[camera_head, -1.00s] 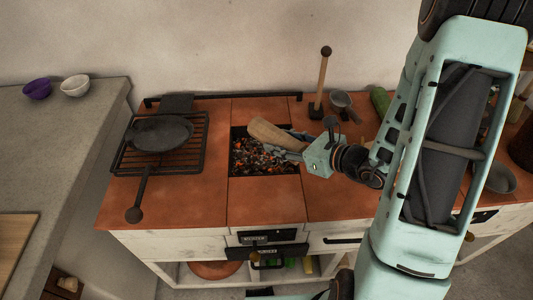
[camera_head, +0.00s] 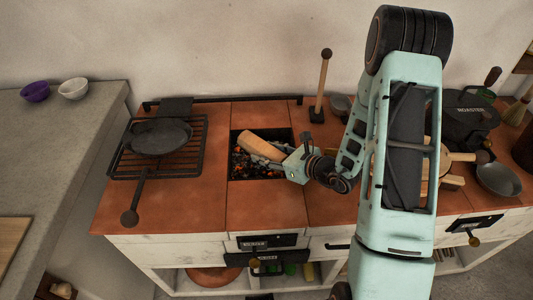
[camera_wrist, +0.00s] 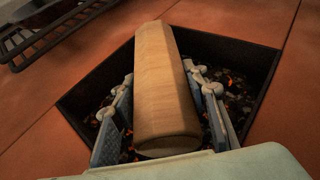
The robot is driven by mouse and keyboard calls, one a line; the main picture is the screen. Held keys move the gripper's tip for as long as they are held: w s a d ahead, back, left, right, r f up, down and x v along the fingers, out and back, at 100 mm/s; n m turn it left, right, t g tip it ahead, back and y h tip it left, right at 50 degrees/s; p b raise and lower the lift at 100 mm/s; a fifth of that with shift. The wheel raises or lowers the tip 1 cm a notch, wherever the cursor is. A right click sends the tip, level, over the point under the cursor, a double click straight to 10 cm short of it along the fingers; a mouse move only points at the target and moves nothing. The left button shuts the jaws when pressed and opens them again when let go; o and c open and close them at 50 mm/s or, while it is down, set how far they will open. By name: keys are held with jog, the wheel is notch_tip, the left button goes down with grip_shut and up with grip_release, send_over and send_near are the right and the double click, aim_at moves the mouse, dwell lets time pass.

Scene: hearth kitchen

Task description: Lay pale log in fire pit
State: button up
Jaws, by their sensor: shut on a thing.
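The pale log (camera_head: 260,145) is held at the fire pit opening in the head view, and it fills the middle of the wrist view (camera_wrist: 163,90). My gripper (camera_head: 282,155) has its fingers on both sides of the log, shut on it; the fingers also show in the wrist view (camera_wrist: 165,105). The fire pit (camera_head: 262,175) is a dark square recess in the terracotta top, with coals and orange embers (camera_wrist: 233,80) around the log. The log's far end lies near the pit's back edge. I cannot tell whether the log touches the coals.
A black pan (camera_head: 160,137) sits on a grill rack (camera_head: 186,165) left of the pit. A wooden-handled tool (camera_head: 322,85) stands upright behind it to the right. A black roaster (camera_head: 467,112) and a pan (camera_head: 498,180) are far right. The counter front of the pit is clear.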

jog(key=shift+f+b, duration=0.35)
jog(key=shift+b, duration=0.15)
